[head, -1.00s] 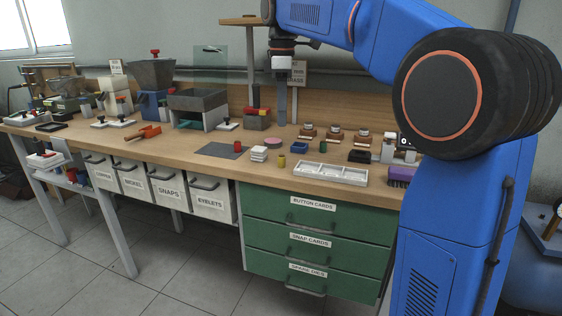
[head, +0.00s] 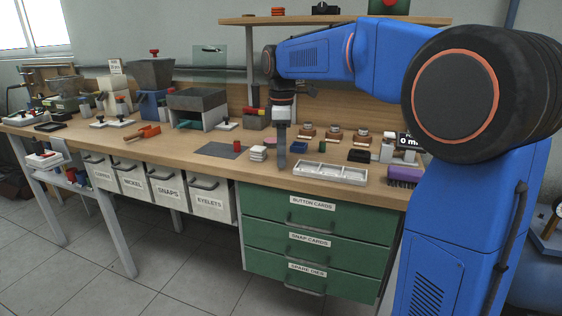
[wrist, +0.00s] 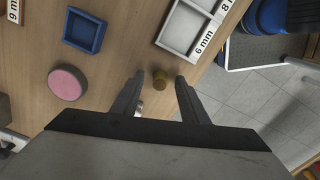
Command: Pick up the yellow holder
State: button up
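The yellow holder (wrist: 160,80) is a small upright yellow cylinder on the wooden bench. In the wrist view it shows between the two fingertips, with a gap on either side. My gripper (wrist: 160,88) is open and points down at it; I cannot tell how much height separates them. In the head view my gripper (head: 281,160) is low over the front of the bench and hides the holder.
A white compartment tray (head: 330,173) lies close to the right of my gripper. A pink disc (wrist: 67,83) and a blue tray (wrist: 84,31) lie nearby. White stacked pieces (head: 258,153) and a red cylinder (head: 237,145) stand to the left. The bench's front edge is close.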

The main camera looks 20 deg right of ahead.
jog(key=shift+f, duration=0.35)
grip_shut()
jog(key=shift+r, duration=0.1)
notch_tip(320, 180, up, 10)
jog(key=shift+f, duration=0.1)
dwell(0.3)
